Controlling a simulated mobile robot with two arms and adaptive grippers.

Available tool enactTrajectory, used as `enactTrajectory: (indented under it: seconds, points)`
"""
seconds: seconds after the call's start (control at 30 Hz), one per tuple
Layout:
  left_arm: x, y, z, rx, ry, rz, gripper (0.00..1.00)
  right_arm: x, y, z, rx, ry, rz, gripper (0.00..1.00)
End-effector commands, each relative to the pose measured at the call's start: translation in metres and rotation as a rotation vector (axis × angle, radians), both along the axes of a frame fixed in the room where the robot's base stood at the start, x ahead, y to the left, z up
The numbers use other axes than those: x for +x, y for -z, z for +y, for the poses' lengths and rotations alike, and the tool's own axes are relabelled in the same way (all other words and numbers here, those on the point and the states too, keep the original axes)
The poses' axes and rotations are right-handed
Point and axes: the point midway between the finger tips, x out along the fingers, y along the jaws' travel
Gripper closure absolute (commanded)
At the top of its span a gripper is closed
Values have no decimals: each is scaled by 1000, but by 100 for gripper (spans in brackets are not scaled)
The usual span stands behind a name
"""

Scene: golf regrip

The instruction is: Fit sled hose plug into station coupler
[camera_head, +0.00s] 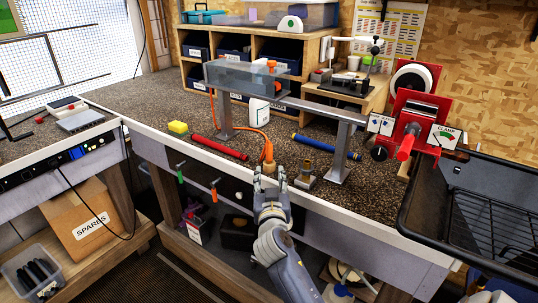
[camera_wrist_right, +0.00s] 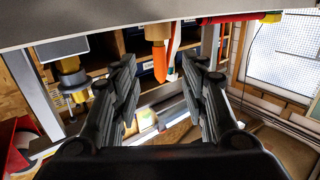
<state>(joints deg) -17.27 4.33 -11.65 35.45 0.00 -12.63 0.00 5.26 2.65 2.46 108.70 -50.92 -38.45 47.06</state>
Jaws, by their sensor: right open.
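The sled (camera_head: 245,76) is a grey translucent block on a raised metal rail. An orange hose (camera_head: 262,131) runs from it to the hose plug (camera_head: 268,153), which is orange with a brass-coloured part, at the bench's front edge. My right gripper (camera_head: 270,177) is open, its fingers pointing at the plug. In the right wrist view the plug (camera_wrist_right: 165,58) shows beyond and between the open fingers (camera_wrist_right: 167,85); I see no contact. A brass fitting on a dark base, apparently the station coupler (camera_head: 306,176), stands just right of the gripper. My left gripper is not in view.
A rail post (camera_head: 341,158) stands right of the coupler. A red clamp machine (camera_head: 412,118) and a black tray (camera_head: 480,200) are at right.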

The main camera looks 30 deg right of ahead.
Motion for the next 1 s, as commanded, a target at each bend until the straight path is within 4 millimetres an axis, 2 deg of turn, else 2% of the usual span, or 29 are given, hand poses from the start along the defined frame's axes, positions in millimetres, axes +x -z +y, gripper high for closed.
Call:
enactTrajectory:
  seconds: [0.13,0.3,0.57,0.8,1.0]
  points:
    - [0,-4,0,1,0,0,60,19,-9,-9,-10,-2,-22,59]
    - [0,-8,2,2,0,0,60,40,-8,-23,-10,-2,-20,59]
    - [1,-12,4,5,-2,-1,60,54,-7,-32,-7,-2,-18,59]
    - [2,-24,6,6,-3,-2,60,77,-10,-49,-9,-1,-17,59]
    - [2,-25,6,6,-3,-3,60,92,-7,-58,-7,-2,-17,59]
